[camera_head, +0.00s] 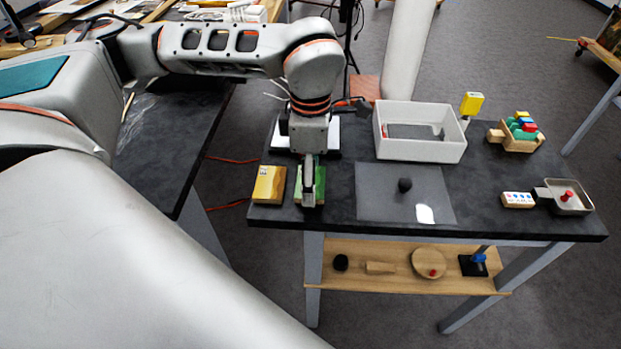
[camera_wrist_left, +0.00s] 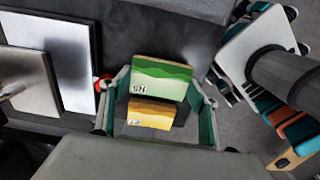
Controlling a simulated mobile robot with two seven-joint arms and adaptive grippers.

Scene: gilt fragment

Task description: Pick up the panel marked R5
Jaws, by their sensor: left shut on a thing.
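A green panel (camera_head: 312,184) stands or lies near the front left of the dark table, with my left gripper (camera_head: 309,196) down over it. In the left wrist view the green panel (camera_wrist_left: 160,76) sits between the two fingers of my left gripper (camera_wrist_left: 161,88), which is shut on it. A yellow panel (camera_head: 269,185) lies just left of it on the table and also shows in the wrist view (camera_wrist_left: 150,114). Both panels carry a small dark-and-white mark, too small to read surely, so I cannot tell which is R5. My right gripper is not in view.
A wooden crate of coloured pieces (camera_head: 516,138), a white block (camera_head: 517,200) and a metal tray (camera_head: 568,207) lie at right. A wooden shelf (camera_head: 345,276) hangs below.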

